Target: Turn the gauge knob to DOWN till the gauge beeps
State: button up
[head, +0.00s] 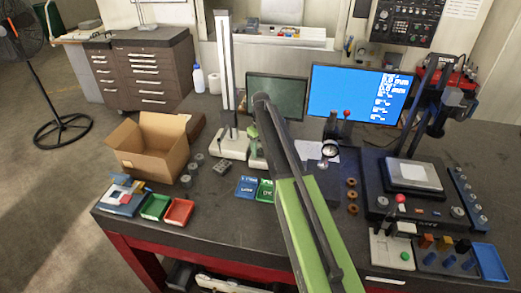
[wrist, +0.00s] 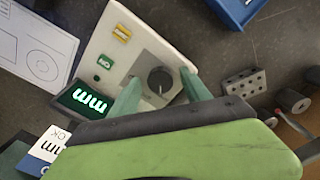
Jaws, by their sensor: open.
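In the wrist view the gauge is a white panel (wrist: 112,45) with a round dark knob (wrist: 160,82) on a grey plate. A lit green display (wrist: 86,101) sits at its lower left. My gripper (wrist: 160,92) is open, with one pale green finger on either side of the knob. I cannot tell whether the fingers touch it. The knob has a thin pale pointer line; no DOWN marking is readable. In the head view a bit of the gauge's white panel (head: 257,160) shows beside my arm, and my gripper (head: 252,133) is mostly hidden by the arm.
A tall column stand (head: 225,75) rises just left of the gauge. A holed block (head: 221,167), small cylinders and a cardboard box (head: 150,145) lie further left. Monitors stand behind; a drawing sheet (head: 318,151) lies to the right.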

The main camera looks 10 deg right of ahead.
aim_at(261, 150)
notch_tip(261, 150, up, 17)
jog(key=p, duration=1.7)
jog(key=shift+r, duration=0.2)
